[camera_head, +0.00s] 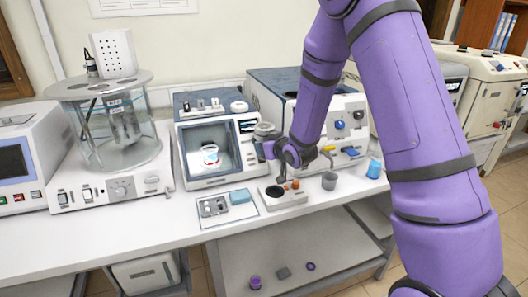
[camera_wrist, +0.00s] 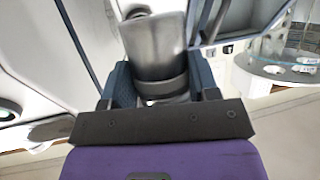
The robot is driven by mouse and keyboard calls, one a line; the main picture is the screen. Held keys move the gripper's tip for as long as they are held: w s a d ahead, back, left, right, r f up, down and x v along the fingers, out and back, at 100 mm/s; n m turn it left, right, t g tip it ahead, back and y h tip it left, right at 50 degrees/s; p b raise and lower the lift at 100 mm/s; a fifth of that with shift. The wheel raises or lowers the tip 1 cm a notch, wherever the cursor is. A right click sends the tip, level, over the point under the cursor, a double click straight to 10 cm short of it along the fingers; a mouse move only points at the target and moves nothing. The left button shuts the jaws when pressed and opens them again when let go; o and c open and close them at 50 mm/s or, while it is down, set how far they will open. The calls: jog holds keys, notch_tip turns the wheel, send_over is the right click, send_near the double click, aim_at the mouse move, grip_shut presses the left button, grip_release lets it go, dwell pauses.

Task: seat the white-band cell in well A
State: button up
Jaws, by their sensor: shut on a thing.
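My gripper (camera_head: 268,147) is in front of the right side of the windowed instrument (camera_head: 207,150), above the bench. It is shut on a grey metallic cylindrical cell (camera_wrist: 153,48), which stands up between the fingers with a dark band near its lower end. In the head view the held cell (camera_head: 264,130) shows as a small grey shape above the gripper. I cannot make out a white band on it. A white vessel with a red mark (camera_head: 210,154) shows behind the instrument's window. I cannot tell which opening is well A.
A glass bath (camera_head: 112,130) stands farther left.

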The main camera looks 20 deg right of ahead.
jog(key=shift+w+d+r+m+h, duration=0.2)
jog(key=shift+d+m+h, duration=0.1)
jog(key=shift+m+h, duration=0.2)
jog(key=shift+w+d+r+m+h, duration=0.1)
jog(key=shift+d+r+m+h, duration=0.1)
jog(key=shift+d+m+h, duration=0.3)
jog(key=shift+d+r+m+h, duration=0.15)
jog(key=shift+m+h, duration=0.2)
jog(key=shift+h, duration=0.2)
jog(key=shift+d+r+m+h, duration=0.1)
jog(key=shift+m+h, duration=0.25)
jog(key=shift+h, duration=0.2)
jog(key=shift+s+d+r+m+h, duration=0.15)
jog(key=shift+d+m+h, duration=0.2)
jog(key=shift+m+h, duration=0.3)
jog(key=shift+s+d+f+m+h, duration=0.15)
jog(key=shift+d+m+h, duration=0.2)
jog(key=shift+m+h, duration=0.3)
jog(key=shift+r, duration=0.15)
